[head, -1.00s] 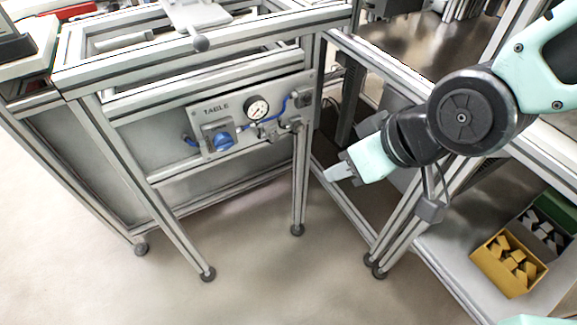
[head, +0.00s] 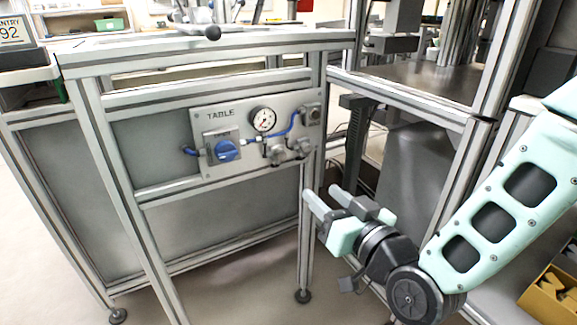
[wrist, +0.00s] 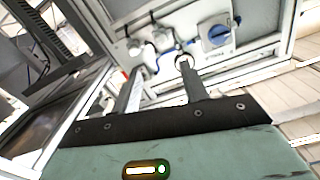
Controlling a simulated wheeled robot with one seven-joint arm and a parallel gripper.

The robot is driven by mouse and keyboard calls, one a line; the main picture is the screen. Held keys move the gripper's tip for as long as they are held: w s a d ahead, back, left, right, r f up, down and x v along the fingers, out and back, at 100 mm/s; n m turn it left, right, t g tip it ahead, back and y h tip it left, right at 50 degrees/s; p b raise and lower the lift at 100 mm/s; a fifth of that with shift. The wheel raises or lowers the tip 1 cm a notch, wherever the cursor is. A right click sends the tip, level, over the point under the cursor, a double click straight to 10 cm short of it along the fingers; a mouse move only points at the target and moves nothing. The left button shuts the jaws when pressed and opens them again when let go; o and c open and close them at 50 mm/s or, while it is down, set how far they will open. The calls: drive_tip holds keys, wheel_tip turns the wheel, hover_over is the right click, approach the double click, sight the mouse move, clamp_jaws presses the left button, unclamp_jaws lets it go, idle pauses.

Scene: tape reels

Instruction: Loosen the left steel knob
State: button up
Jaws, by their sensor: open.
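The left steel knob (head: 277,155) sits low on the grey TABLE panel (head: 205,118), just below the gauge. A second steel knob (head: 303,148) is close to its right. My gripper (head: 323,194) is open and empty, below and to the right of both knobs, apart from the panel. In the wrist view the panel looks turned over, and the open fingers of my gripper (wrist: 157,75) point toward it. The small steel fittings there are too blurred to tell the knobs apart surely.
A round gauge (head: 262,119), blue hoses and a blue rotary knob (head: 226,150) share the panel. An aluminium frame leg (head: 306,230) stands just left of my gripper. A yellow bin (head: 552,298) is at the lower right.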

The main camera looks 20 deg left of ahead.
sight(282, 156)
drive_tip(key=b+x, duration=0.1)
drive_tip(key=x, duration=1.4)
drive_tip(key=shift+w+a+b, duration=0.1)
drive_tip(key=shift+b, duration=0.25)
clamp_jaws()
